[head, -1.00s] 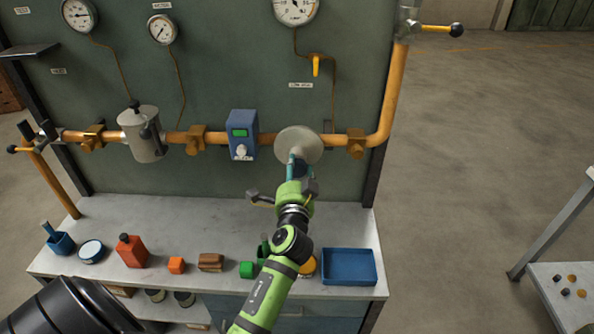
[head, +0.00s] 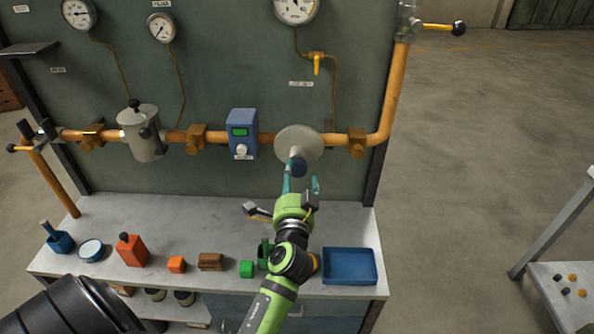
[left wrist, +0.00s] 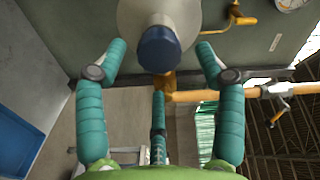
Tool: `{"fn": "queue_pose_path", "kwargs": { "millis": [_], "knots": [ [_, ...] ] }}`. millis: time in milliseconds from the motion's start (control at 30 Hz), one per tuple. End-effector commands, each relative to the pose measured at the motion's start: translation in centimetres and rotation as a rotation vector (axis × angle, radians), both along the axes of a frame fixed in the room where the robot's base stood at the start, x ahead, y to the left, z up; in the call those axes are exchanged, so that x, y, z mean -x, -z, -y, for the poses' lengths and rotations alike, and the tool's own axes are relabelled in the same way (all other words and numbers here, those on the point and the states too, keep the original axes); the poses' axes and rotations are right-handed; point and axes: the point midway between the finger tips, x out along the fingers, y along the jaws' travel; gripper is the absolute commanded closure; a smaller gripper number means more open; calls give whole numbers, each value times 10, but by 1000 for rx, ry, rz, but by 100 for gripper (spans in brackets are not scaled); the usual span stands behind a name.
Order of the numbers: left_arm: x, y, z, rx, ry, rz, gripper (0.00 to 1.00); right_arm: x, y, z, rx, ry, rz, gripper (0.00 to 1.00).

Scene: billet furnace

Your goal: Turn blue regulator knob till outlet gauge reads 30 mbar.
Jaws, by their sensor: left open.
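The blue regulator knob (head: 299,167) sticks out from the front of the round grey regulator (head: 293,143) on the orange pipe. In the left wrist view the knob (left wrist: 159,50) lies ahead, between and beyond the spread teal fingers. My left gripper (head: 301,186) is open and empty, just below and in front of the knob, with no visible contact. The outlet-side gauge (head: 297,9) at the top of the panel is cut off by the frame edge, and its reading is too small to tell. My right gripper is out of view.
The orange pipe (head: 392,95) bends upward right of the regulator. A blue box with a green display (head: 243,133) sits left of it. A yellow valve lever (head: 317,64) is above. The bench below holds a blue tray (head: 349,266), an orange-red can (head: 132,250) and small blocks.

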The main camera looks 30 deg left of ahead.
Motion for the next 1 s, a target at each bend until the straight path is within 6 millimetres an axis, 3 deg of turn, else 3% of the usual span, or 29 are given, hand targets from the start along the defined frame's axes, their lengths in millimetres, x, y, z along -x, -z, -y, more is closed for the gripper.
{"fn": "queue_pose_path", "kwargs": {
  "millis": [100, 267, 800, 867, 933, 1000],
  "knots": [
    [16, 0, 9, 2, -1, -1, 30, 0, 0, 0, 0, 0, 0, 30],
    [26, -1, 15, 0, -1, 2, 30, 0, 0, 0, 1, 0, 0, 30],
    [26, 0, 16, 0, 1, 0, 30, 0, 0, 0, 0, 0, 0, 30],
    [25, 8, 18, 8, 9, -9, 30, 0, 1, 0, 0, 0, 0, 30],
    [21, 28, 24, 32, 32, -35, 30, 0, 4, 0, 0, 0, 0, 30],
    [17, 62, 35, 76, 70, -79, 30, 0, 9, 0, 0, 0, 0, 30]
  ]
}}
